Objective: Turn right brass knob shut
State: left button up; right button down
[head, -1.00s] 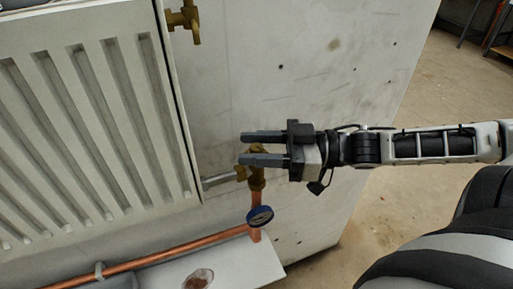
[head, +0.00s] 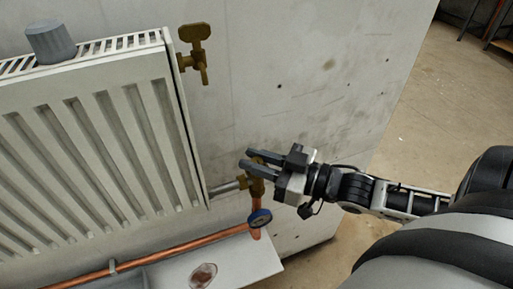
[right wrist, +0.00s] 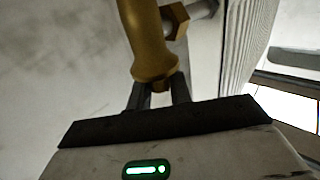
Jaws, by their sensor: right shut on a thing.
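The brass valve (head: 256,187) at the radiator's lower right corner joins a copper pipe below. Its knob is mostly hidden by my fingers in the head view. My right gripper (head: 248,159) comes in from the right at the valve's top, fingers tilted and close together. In the right wrist view the brass valve body (right wrist: 146,40) fills the top middle. Its narrow end sits between the fingers of my right gripper (right wrist: 158,92), which is shut on the knob. How far the knob is turned cannot be told. My left gripper is not in view.
The white radiator (head: 90,150) fills the left, with a grey cylinder (head: 51,43) on top. Another brass valve (head: 195,52) is at its upper right corner. Floor at right is clear.

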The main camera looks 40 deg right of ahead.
jog(key=shift+h, duration=0.3)
jog(key=c, duration=1.3)
grip_release()
pick_arm(q)
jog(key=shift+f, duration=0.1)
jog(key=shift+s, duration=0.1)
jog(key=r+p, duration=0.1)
jog(key=p, duration=0.1)
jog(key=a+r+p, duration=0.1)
jog(key=p, duration=0.2)
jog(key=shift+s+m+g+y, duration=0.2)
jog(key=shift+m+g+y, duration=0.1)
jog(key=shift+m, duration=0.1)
pick_arm(e)
jog(key=v, duration=1.6)
jog(key=shift+f, duration=0.25)
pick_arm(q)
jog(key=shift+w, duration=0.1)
